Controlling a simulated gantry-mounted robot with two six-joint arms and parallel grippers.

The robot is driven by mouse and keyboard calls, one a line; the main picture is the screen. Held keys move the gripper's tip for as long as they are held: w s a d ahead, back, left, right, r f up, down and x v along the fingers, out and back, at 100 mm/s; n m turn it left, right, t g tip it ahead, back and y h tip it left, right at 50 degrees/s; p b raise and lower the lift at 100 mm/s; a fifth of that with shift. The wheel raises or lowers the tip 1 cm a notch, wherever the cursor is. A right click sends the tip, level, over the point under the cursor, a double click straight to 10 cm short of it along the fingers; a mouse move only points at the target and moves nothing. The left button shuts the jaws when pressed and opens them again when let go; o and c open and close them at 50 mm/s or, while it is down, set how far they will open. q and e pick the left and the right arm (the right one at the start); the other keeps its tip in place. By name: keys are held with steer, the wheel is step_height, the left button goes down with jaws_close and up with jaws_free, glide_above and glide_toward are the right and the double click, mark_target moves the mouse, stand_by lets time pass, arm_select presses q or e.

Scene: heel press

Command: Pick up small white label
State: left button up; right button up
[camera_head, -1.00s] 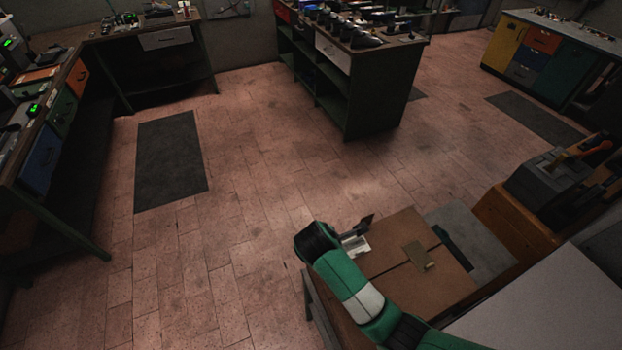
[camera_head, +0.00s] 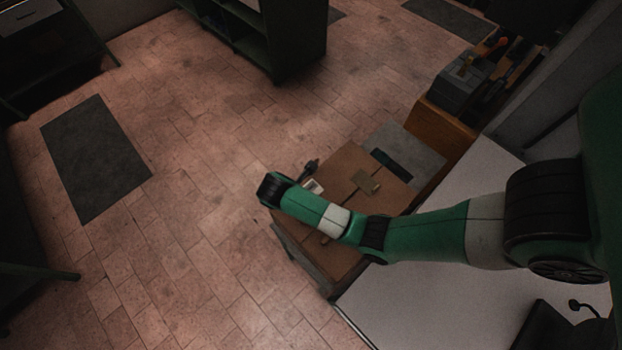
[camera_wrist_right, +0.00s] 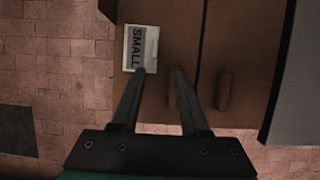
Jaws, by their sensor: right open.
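A small white label (camera_wrist_right: 139,48) with the word "SMALL" on it lies near the edge of a brown box-like surface (camera_wrist_right: 180,32) in the right wrist view. In the head view the label (camera_head: 313,186) shows as a small pale patch beside my right arm's end. My right gripper (camera_wrist_right: 161,74) is open, with its two fingers apart. The left fingertip appears at the label's lower right corner; I cannot tell whether it touches. In the head view the right gripper (camera_head: 309,168) is partly hidden by the wrist. My left gripper is not in view.
A tan piece (camera_head: 366,182) lies on the brown surface, and a small block (camera_wrist_right: 223,90) shows right of the fingers. A grey panel (camera_head: 415,150) and an orange-brown crate (camera_head: 445,120) stand farther right. Open floor (camera_head: 200,180) lies to the left.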

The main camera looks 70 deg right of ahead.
steer(key=shift+d+f, duration=0.25)
steer(key=shift+f, duration=0.15)
steer(key=shift+d+f, duration=0.15)
steer(key=shift+f, duration=0.1)
steer(key=x, duration=0.4)
steer(key=shift+d+f+b, duration=0.15)
steer(key=shift+d+b, duration=0.15)
steer(key=shift+d, duration=0.1)
jaws_close()
